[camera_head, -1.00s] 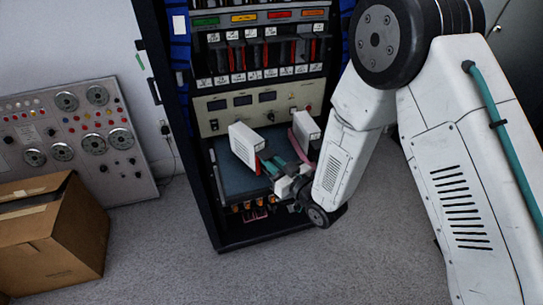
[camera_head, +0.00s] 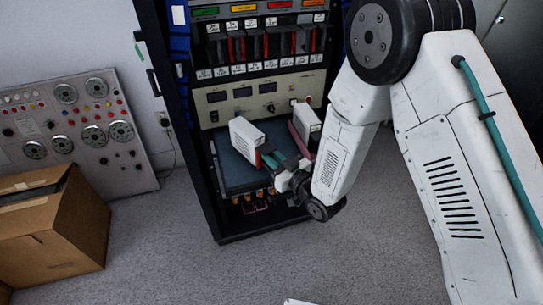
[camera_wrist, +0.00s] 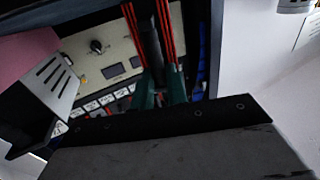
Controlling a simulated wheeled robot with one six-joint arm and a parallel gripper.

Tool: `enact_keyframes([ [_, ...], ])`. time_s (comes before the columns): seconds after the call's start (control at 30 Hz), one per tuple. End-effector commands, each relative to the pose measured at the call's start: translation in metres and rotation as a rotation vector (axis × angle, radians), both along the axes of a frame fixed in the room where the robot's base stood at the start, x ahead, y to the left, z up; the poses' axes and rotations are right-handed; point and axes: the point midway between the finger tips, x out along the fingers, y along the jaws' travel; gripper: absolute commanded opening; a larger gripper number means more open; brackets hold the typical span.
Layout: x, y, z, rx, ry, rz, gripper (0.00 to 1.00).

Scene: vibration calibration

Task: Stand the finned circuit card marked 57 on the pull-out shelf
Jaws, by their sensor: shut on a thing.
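The mark 57 is not readable, and the card's lower edge is hidden. I cannot tell whether it touches the shelf.
An instrument panel (camera_head: 240,102) is behind. A cardboard box (camera_head: 60,240) stands left on the clear floor.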

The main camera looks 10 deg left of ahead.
Motion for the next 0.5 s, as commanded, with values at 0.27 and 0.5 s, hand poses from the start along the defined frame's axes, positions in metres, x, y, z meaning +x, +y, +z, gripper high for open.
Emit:
enact_keyframes([
  [0.27,0.0003,0.0001,-0.0032,0.002,-0.001,0.0,0.34],
  [0.5,-0.0001,-0.0004,-0.004,-0.001,0.001,0.0,0.4],
])
